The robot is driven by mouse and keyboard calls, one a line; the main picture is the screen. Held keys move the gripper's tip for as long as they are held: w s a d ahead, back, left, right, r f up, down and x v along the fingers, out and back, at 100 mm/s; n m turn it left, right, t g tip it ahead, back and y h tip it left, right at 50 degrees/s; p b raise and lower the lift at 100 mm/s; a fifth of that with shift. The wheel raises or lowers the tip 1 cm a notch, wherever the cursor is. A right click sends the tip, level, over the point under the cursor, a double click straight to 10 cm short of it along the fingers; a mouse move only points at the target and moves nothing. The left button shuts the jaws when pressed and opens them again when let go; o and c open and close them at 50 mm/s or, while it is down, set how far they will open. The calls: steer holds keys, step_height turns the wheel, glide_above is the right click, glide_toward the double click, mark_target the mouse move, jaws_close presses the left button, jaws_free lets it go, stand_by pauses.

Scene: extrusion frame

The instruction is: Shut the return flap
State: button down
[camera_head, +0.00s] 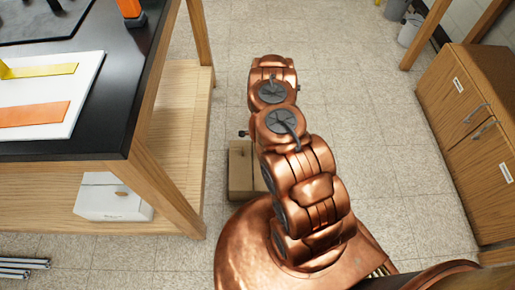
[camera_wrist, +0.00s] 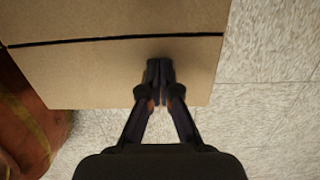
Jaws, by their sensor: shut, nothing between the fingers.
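A plain tan cardboard box (camera_wrist: 110,60) fills the upper left of the wrist view, with a dark straight line running across it. My gripper (camera_wrist: 160,72) is shut and empty, its black fingertips over the strip of cardboard between that line and the box's near edge. I cannot tell whether the fingertips touch the cardboard. In the head view a tan box (camera_head: 241,172) stands on the floor, partly hidden behind my copper arm. I cannot tell which part is the return flap, or how far open it is.
A wooden bench with a black top (camera_head: 110,95) stands on the left, a white box (camera_head: 112,205) on its lower shelf. A wooden cabinet (camera_head: 470,130) stands on the right. Metal rods (camera_head: 22,266) lie at lower left. Tiled floor is clear between bench and cabinet, beyond my arm.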

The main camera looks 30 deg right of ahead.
steer(key=shift+d+r+p, duration=0.1)
steer(key=shift+r+p, duration=0.25)
steer(key=r+p, duration=0.1)
steer(key=r, duration=0.1)
steer(key=r+p, duration=0.2)
steer(key=shift+w+a+r, duration=0.1)
steer(key=shift+a+r, duration=0.05)
steer(key=shift+a, duration=0.05)
steer(key=w+a+r+p, duration=0.2)
steer(key=a+r, duration=0.2)
steer(key=r, duration=0.4)
steer(key=s+d+r+y+b, duration=0.1)
steer(key=s+d+b, duration=0.3)
steer(key=b, duration=0.6)
steer(key=s+d+r+y+b, duration=0.1)
steer(key=d+r+b, duration=0.1)
steer(key=d+b, duration=0.6)
steer(key=shift+t, duration=0.4)
steer(key=b+x, duration=0.2)
steer(key=x, duration=0.3)
steer(key=a+b+x, duration=0.1)
steer(key=b+x, duration=0.2)
steer(key=x, duration=0.1)
steer(key=b+x, duration=0.2)
steer(key=x, duration=0.3)
steer(key=shift+s+a+b, duration=0.15)
steer(key=shift+a+b, duration=0.15)
steer(key=shift+b, duration=0.1)
